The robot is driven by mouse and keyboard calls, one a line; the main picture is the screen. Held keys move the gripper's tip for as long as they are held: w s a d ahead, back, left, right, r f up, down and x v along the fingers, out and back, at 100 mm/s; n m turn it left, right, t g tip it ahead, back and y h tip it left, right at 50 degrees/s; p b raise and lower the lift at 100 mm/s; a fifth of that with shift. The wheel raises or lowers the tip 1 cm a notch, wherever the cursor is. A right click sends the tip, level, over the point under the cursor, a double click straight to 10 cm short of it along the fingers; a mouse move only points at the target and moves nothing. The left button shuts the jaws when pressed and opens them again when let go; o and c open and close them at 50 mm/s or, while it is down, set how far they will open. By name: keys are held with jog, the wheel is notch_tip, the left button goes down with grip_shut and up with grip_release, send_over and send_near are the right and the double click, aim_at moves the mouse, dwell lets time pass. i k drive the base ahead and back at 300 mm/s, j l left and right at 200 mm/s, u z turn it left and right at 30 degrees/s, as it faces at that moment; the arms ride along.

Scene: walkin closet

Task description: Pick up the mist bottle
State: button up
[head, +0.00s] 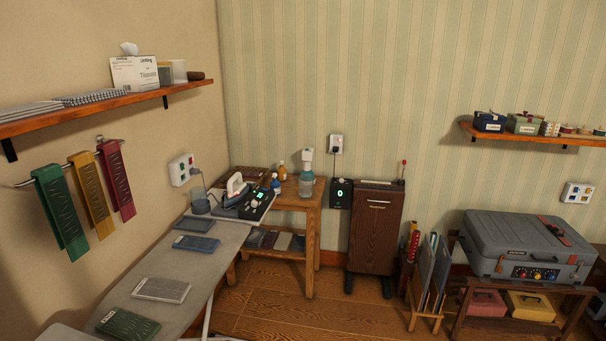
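A bottle with a white top and a clear grey-green body (306,187) stands upright on the right part of the small wooden table (315,225); it looks like the mist bottle. A small blue bottle (276,184) and an amber bottle (282,172) stand to its left on the same table. They are too small for me to read any labels. My gripper is not in view.
The ironing board (140,264) with folded cloths runs along the left wall. An iron (236,186) and a black control unit (256,205) sit left of the bottles. A dark wooden cabinet (375,238) stands right of the table. Wooden floor (310,318) is clear in front.

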aim_at(275, 184)
jog(key=i, duration=2.15)
jog(key=i+u, duration=0.1)
jog(key=i, duration=0.4)
jog(key=i+l+u, duration=0.1)
jog(key=i, duration=0.35)
jog(key=i+l+u, duration=0.15)
jog(key=i, duration=0.35)
jog(key=i+l+u, duration=0.1)
jog(key=i, duration=0.4)
